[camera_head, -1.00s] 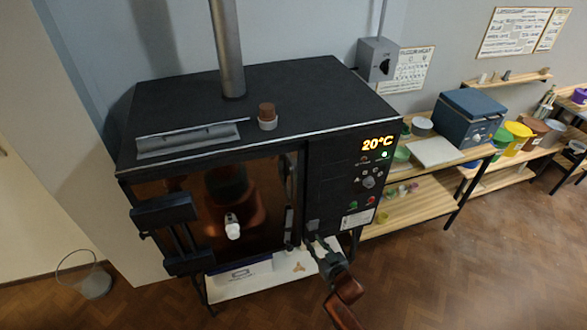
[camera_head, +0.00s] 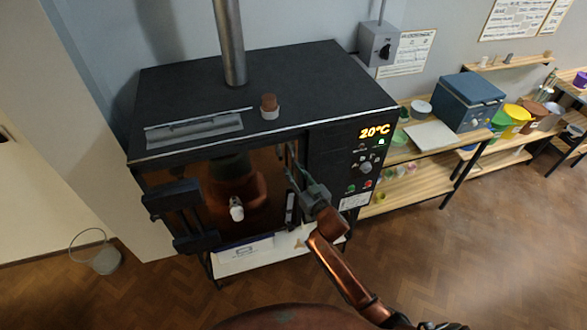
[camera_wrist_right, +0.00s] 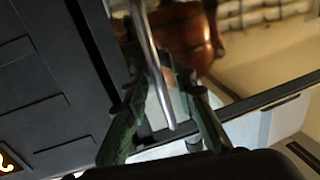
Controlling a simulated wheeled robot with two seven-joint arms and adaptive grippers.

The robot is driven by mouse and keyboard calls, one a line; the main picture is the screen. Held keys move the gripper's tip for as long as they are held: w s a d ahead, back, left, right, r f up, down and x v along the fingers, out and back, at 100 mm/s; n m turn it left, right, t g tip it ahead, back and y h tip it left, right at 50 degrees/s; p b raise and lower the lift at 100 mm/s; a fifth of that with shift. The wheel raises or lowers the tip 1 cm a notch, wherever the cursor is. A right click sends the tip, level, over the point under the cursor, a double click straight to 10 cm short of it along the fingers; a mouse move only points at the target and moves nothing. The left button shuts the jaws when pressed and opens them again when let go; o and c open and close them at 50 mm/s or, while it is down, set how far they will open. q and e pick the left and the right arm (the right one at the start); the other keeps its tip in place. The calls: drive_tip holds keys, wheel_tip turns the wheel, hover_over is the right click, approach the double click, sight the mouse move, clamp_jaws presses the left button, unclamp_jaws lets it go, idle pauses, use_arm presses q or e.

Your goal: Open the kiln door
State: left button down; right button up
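The kiln (camera_head: 270,85) is a black box with a dark glass door (camera_head: 205,170) on its front. The door looks shut, and its glass mirrors my copper-coloured body. A metal bar handle, seen in the right wrist view (camera_wrist_right: 150,60), runs along the door's right side. My right gripper (camera_head: 295,170) is at this handle, left of the control panel. In the right wrist view its two green-grey fingers (camera_wrist_right: 165,85) stand apart, with the bar passing between them. I cannot tell whether either finger touches the bar. My left gripper is not in view.
The control panel (camera_head: 365,160) reads 20°C. Black blocks (camera_head: 180,215) stick out at the door's left side. A bucket (camera_head: 106,260) stands on the floor at left. Shelves with a blue box (camera_head: 470,102) and several tubs are at right. The floor in front is clear.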

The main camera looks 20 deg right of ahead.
drive_tip(key=shift+w, duration=0.25)
drive_tip(key=shift+a, duration=0.1)
drive_tip(key=shift+c, duration=0.6)
clamp_jaws()
